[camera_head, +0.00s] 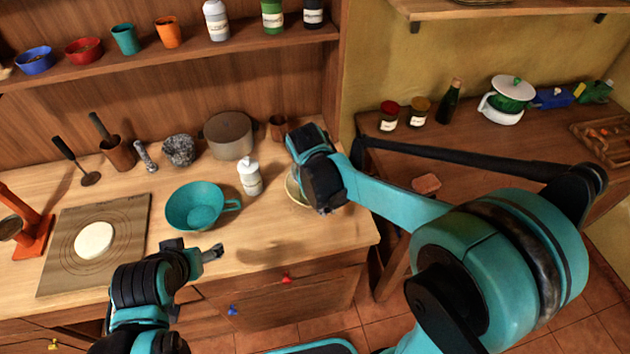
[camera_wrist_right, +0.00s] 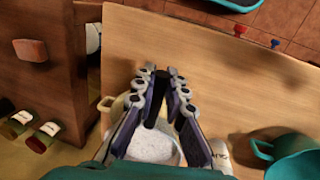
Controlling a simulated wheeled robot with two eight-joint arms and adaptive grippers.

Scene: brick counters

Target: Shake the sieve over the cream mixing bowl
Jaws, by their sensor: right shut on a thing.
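The cream mixing bowl (camera_head: 292,188) stands near the right end of the wooden counter, mostly hidden by my right gripper. My right gripper (camera_wrist_right: 162,78) is shut on a slim dark piece, apparently the handle of the sieve; the gripper is over the bowl. A white speckled round surface (camera_wrist_right: 152,147) shows below the fingers; I cannot tell if it is in the sieve or the bowl. My left gripper (camera_head: 214,253) hangs empty at the counter's front edge; its opening is unclear.
A teal handled bowl (camera_head: 195,207) and a white bottle (camera_head: 250,178) stand left of the cream bowl. A grey pot (camera_head: 229,135) is behind. Dough (camera_head: 94,240) lies on a mat at left. A brown block (camera_head: 427,184) lies on the right counter.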

